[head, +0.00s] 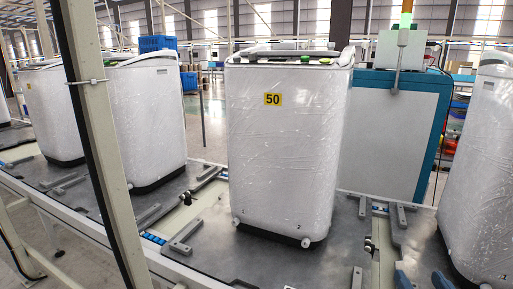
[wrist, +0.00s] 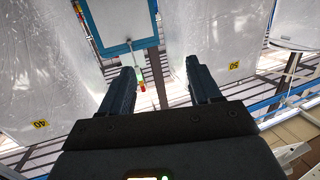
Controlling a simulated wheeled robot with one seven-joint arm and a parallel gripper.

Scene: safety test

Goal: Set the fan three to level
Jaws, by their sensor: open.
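I see no fan or fan control in either view. My gripper (wrist: 160,72) shows in the wrist view with its two dark blue fingers spread apart and nothing between them. Two blue-grey tips at the bottom right edge of the head view look like the same fingers. White wrapped machines stand upright on a conveyor line. The middle machine (head: 285,150) has a yellow label (head: 272,99) reading 50 and a dark top panel with green parts.
Wrapped machines (head: 148,115) stand at left, and another (head: 482,170) at right. A grey metal post (head: 100,150) crosses the left foreground. A teal-and-white cabinet (head: 390,135) with a signal light (head: 405,20) stands behind. Grey blocks (head: 185,235) sit on the conveyor plates.

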